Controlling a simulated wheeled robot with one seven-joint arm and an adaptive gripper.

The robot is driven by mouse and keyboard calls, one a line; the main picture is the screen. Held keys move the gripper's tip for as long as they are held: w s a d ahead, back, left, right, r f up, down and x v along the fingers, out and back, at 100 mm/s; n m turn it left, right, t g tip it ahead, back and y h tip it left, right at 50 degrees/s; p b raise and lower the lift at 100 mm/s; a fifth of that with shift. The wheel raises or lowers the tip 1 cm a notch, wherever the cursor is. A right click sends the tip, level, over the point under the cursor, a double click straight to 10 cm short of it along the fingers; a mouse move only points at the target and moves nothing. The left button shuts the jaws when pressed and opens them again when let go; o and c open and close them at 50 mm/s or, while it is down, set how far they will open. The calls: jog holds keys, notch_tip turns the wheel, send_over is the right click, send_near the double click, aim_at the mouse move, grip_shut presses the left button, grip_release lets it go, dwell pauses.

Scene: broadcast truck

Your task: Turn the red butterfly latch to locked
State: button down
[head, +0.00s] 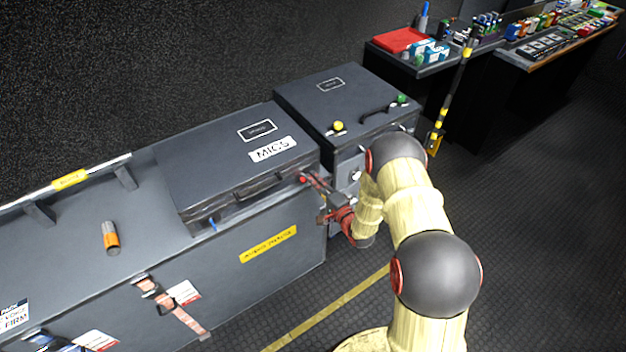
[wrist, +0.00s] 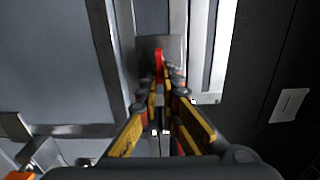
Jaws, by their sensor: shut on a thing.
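The red butterfly latch (head: 303,180) is at the front right corner of the dark case labelled MICS (head: 215,165). Only a small red part of it shows in the head view. In the wrist view the red latch (wrist: 158,62) stands upright between my fingertips. My gripper (head: 316,184) reaches the latch from the right front, and its fingers (wrist: 161,88) are closed on the red piece. The fingers hide most of the latch and its plate, so I cannot read its turn angle exactly.
A taller case (head: 340,95) with a yellow latch (head: 338,126) and a green latch (head: 401,99) stands close behind. A blue latch (head: 212,224) is on the MICS case's left front. A battery (head: 110,238) lies on the bench. The floor (head: 520,220) at right is open.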

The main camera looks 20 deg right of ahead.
jog(key=shift+d, duration=0.1)
dwell(0.3)
jog(key=c, duration=2)
grip_release()
jog(key=v, duration=1.2)
